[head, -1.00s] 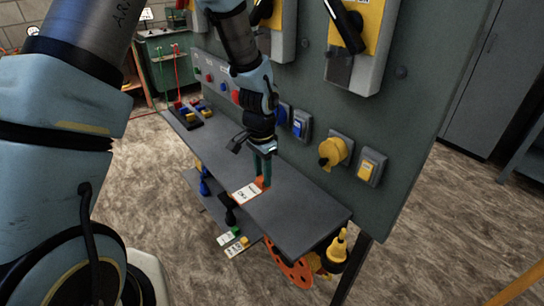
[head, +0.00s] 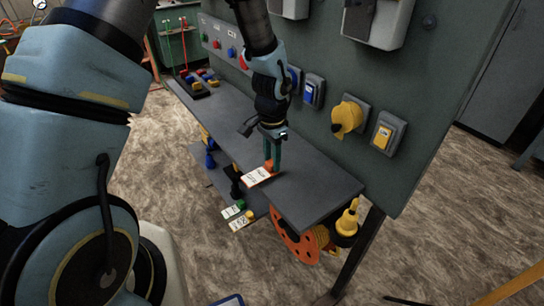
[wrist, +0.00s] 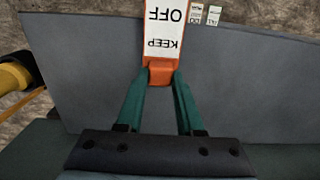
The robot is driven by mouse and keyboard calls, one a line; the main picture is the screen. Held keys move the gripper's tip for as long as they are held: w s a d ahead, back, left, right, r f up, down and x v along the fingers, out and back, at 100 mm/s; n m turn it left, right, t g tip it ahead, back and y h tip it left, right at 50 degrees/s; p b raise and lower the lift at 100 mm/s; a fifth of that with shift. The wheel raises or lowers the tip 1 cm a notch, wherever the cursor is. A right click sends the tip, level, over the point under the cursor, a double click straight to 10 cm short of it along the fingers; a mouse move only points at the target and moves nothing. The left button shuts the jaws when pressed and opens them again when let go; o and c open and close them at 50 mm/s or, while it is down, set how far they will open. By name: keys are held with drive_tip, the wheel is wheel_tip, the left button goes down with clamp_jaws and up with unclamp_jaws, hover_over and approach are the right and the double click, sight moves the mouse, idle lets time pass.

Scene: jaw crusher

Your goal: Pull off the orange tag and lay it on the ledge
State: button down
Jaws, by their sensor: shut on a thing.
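The orange tag (head: 259,177) has a white face, and its lettering reads KEEP OFF in the wrist view (wrist: 163,37). My gripper (head: 271,163) is shut on the tag's orange end (wrist: 160,72), with its green fingers on either side. The tag is at the front edge of the grey ledge (head: 314,186), partly sticking out past it. The ledge also fills much of the wrist view (wrist: 80,75). I cannot tell whether the tag touches the ledge or is just above it.
The panel behind the ledge carries a yellow knob (head: 348,117) and a yellow switch (head: 383,136). Several coloured padlocks (head: 205,80) lie at the ledge's far left end. An orange reel (head: 294,238) is below the right end. The ledge's right part is clear.

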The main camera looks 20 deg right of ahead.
drive_tip(key=shift+f+b, duration=0.3)
drive_tip(key=shift+f, duration=0.35)
drive_tip(key=shift+c, duration=2.3)
unclamp_jaws()
drive_tip(key=shift+r, duration=0.1)
wheel_tip(320, 180, up, 11)
drive_tip(key=b, duration=0.1)
drive_tip(key=w+a+r+n, duration=0.2)
drive_tip(key=a+n, duration=0.1)
drive_tip(key=a, duration=0.5)
drive_tip(key=w+a+r+n, duration=0.1)
drive_tip(key=w+a+n, duration=0.25)
drive_tip(key=a, duration=0.45)
drive_tip(key=s+a+r+n, duration=0.1)
drive_tip(key=s+a+n, duration=0.1)
drive_tip(key=a+n, duration=0.2)
drive_tip(key=s+a+r+n+t, duration=0.1)
drive_tip(key=a+n, duration=0.3)
drive_tip(key=a, duration=0.7)
drive_tip(key=shift+s+a+t, duration=0.15)
drive_tip(key=shift+s+t, duration=0.15)
drive_tip(key=shift+s, duration=0.5)
